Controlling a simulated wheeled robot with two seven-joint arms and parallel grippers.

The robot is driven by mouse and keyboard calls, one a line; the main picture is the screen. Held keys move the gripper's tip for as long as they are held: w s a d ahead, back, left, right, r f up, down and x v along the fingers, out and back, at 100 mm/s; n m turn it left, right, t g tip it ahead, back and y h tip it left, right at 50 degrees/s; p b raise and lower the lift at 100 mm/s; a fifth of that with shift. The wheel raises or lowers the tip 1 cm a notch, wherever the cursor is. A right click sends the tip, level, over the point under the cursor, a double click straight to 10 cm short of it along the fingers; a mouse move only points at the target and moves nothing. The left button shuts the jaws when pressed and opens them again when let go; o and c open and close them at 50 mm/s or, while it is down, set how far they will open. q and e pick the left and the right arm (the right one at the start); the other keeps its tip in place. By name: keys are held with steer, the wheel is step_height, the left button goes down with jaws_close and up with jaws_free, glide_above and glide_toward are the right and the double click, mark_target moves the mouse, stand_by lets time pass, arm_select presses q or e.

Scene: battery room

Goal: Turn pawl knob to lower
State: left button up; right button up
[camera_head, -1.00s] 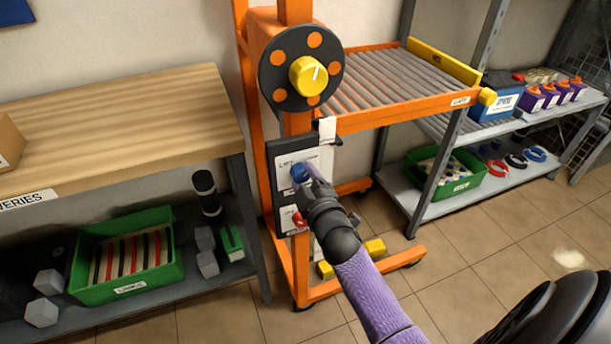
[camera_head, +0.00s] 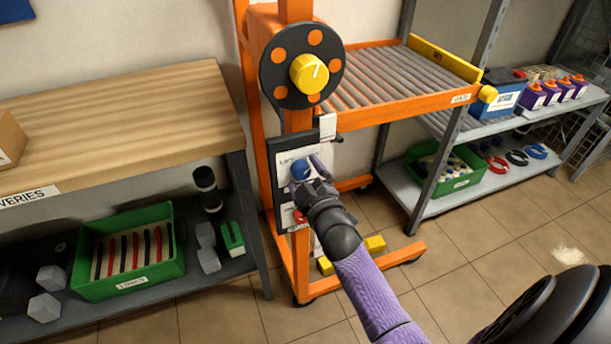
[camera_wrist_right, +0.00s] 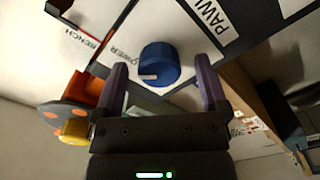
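The blue pawl knob (camera_head: 302,168) sits on the white-faced control panel (camera_head: 283,158) on the orange lift's mast. The right wrist view shows the knob (camera_wrist_right: 160,63) with a short white mark toward its lower left. A partly cut-off label reading "OWER" lies to its left, and a "PAWL" label to its upper right. My right gripper (camera_head: 309,176) is at the knob. In the right wrist view the purple fingers of my right gripper (camera_wrist_right: 164,88) are spread, one on each side of the knob, with visible gaps. My left gripper is not in view.
A red knob (camera_head: 299,217) is lower on the panel. A black handwheel with a yellow hub (camera_head: 309,74) is above. The wooden bench (camera_head: 120,115) stands left, the roller deck (camera_head: 400,82) right. Open tiled floor (camera_head: 480,270) lies at lower right.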

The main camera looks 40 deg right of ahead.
steer(key=shift+s, duration=0.1)
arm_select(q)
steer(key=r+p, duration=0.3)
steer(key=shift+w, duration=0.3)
arm_select(e)
steer(key=v, duration=0.9)
steer(key=shift+s, duration=0.4)
